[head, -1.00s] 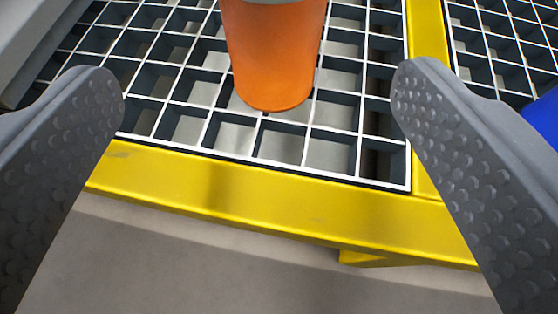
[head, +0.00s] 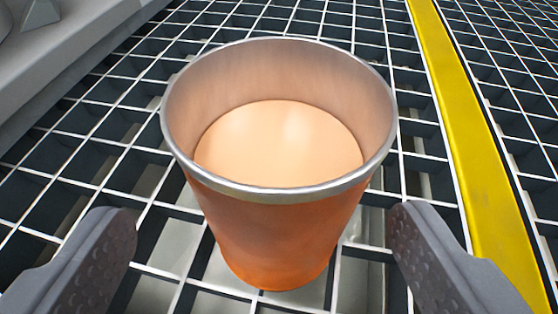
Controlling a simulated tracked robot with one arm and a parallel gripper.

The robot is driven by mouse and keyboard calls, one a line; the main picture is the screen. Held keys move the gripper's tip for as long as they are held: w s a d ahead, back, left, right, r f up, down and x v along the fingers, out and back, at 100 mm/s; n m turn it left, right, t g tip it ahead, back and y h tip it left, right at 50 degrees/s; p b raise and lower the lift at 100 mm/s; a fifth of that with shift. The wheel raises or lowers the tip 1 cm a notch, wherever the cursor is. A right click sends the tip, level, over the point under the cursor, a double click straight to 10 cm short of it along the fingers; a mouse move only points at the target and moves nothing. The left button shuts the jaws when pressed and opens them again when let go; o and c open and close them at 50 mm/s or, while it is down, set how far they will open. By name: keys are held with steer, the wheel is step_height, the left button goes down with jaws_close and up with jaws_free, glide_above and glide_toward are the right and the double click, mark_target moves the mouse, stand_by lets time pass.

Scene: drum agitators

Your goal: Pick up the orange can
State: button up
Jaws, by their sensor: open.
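The orange can (head: 270,230) stands upright on a grating in the middle of the head view. It has a silver rim and an open top, and its pale inside and bottom show. My gripper (head: 262,240) is open. One grey studded finger is at the lower left and the other at the lower right, with the can between and slightly beyond them. A gap shows on each side, and neither finger appears to touch the can.
The metal grating (head: 110,170) with square openings spreads around the can. A yellow beam (head: 470,150) runs along the right, with more grating beyond it. A grey structure (head: 70,60) stands at the upper left.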

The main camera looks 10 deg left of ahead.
mark_target(281, 258)
steer(key=x, duration=0.1)
steer(key=b+x, duration=0.2)
steer(key=x, duration=0.1)
steer(key=shift+d+f, duration=0.2)
steer(key=shift+d, duration=0.15)
steer(key=shift+w+a+f, duration=0.1)
steer(key=shift+w, duration=0.4)
steer(key=c, duration=1.2)
